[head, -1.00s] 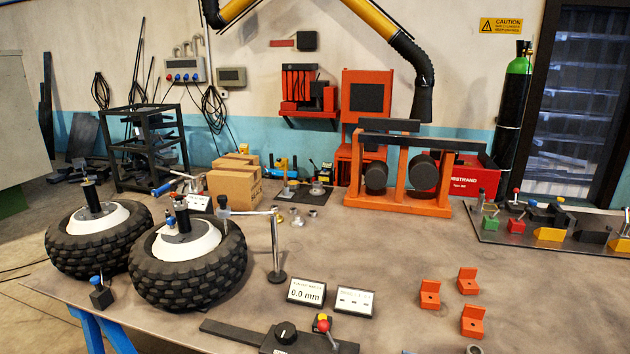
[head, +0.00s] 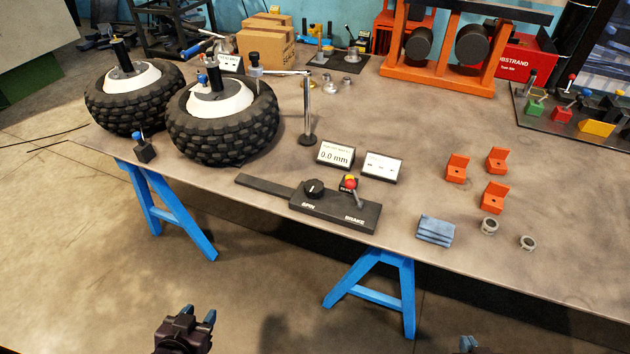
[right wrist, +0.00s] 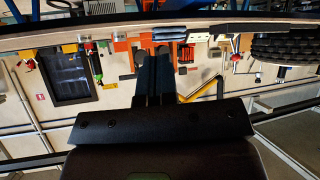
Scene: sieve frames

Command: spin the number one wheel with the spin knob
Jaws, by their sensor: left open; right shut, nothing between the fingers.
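The spin knob (head: 314,187) is a black dial on a dark control box (head: 335,209) lettered SPIN and BRAKE, near the front edge of the table. A lever with a red ball (head: 350,180) stands on the box's right part. Two black knobbly wheels with white hubs, a nearer one (head: 222,138) and a farther one (head: 130,105), lie flat at the table's left; I cannot tell which is number one. My left gripper (head: 198,317) is open, low before the table. My right gripper (head: 468,343) barely shows at the bottom edge; its fingers (right wrist: 154,78) are shut and empty.
A display reading 0.0 mm (head: 335,155) and a second display (head: 382,167) stand behind the box. A post with an arm (head: 308,115) stands beside the nearer wheel. Orange brackets (head: 493,197), a folded blue cloth (head: 435,230) and rings lie right. Blue trestle legs (head: 383,285) stand below.

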